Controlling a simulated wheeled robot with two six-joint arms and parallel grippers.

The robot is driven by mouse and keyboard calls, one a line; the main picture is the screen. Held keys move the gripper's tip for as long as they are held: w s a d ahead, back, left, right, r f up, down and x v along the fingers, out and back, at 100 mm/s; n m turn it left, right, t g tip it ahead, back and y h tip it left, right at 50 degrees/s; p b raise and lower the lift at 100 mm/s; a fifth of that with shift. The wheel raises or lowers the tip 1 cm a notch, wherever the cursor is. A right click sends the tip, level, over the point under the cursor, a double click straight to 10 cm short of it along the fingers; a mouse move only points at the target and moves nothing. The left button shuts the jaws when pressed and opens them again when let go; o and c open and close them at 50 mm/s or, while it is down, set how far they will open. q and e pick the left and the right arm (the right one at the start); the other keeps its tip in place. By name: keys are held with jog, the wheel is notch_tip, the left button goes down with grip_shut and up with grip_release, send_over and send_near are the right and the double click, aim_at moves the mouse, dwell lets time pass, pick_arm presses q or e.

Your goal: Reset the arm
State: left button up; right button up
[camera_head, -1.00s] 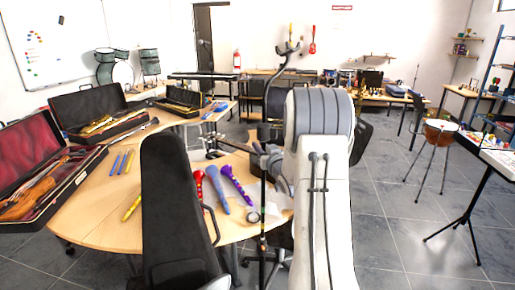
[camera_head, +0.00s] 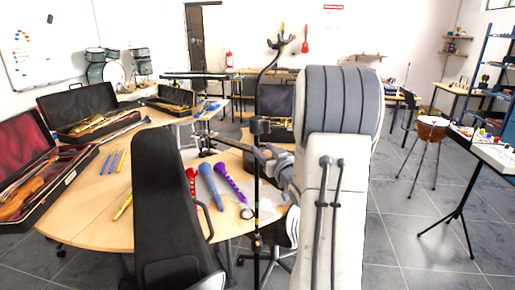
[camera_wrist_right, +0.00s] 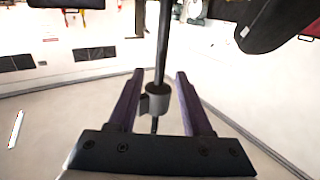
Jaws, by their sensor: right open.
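My right arm (camera_head: 335,200) rises in the head view with its grey joint cover up high and its white link towards me. My right gripper (camera_head: 268,163) is partly hidden behind a thin black stand pole and the arm. In the right wrist view the gripper (camera_wrist_right: 160,74) is open, with its two dark fingers apart. A dark pole (camera_wrist_right: 161,50) with a grey collar shows between the fingers in that view; I cannot tell whether they touch it. My left gripper is not in view.
A black case (camera_head: 165,215) stands upright in front of the wooden table (camera_head: 95,220). Red, blue and purple recorders (camera_head: 213,188) lie on the table. A violin case (camera_head: 75,165) is open at left. A stand pole (camera_head: 257,215) rises beside my right arm.

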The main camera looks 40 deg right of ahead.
jog(key=shift+v, duration=1)
